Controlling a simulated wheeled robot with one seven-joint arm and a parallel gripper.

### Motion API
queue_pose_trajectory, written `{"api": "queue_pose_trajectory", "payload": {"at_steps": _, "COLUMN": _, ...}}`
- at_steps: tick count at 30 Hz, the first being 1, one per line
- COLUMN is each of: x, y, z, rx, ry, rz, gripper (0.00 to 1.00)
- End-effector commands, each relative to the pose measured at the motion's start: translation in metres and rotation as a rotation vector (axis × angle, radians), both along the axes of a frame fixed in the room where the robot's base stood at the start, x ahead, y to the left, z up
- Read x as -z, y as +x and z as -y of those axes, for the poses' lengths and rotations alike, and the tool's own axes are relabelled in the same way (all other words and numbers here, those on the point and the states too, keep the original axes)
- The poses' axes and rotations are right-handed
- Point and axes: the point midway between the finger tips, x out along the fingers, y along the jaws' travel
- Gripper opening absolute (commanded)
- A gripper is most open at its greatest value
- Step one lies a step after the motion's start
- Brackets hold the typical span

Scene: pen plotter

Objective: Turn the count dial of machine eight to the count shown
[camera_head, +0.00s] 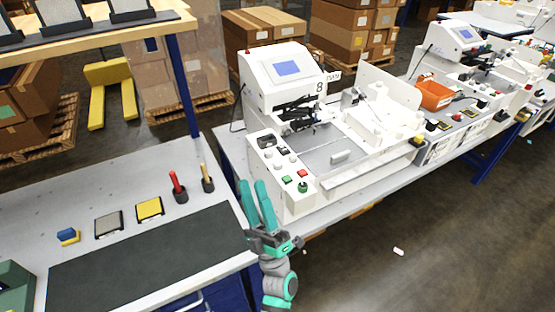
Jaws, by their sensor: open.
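Machine eight (283,92) is a white plotter marked "8" on a bench right of centre, with a small blue screen (287,68) whose content is too small to read. Its control panel (268,170) at the front left corner carries several small pale knobs, a green button (287,180), a red button (302,173) and a dark green knob (303,188). I cannot tell which of these is the count dial, nor any setting. My gripper (253,184) has teal fingers, spread apart and empty. In the picture it is just left of the panel's lower part, apparently not touching it.
A bench with a dark mat (150,262) is at left, holding a yellow pad (149,209), a grey pad (108,223) and red- and tan-handled tools in holders. The floor in front is mostly clear.

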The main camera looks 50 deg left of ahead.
Motion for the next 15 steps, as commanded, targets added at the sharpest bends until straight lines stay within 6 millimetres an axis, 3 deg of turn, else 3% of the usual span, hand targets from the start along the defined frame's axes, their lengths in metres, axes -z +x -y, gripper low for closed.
{"api": "queue_pose_trajectory", "payload": {"at_steps": 7, "x": -0.031, "y": -0.033, "z": -0.073, "rx": -0.109, "ry": -0.093, "rz": 0.376, "gripper": 0.44}}
{"api": "queue_pose_trajectory", "payload": {"at_steps": 15, "x": -0.031, "y": -0.074, "z": -0.135, "rx": -0.229, "ry": -0.205, "rz": 0.793, "gripper": 0.44}}
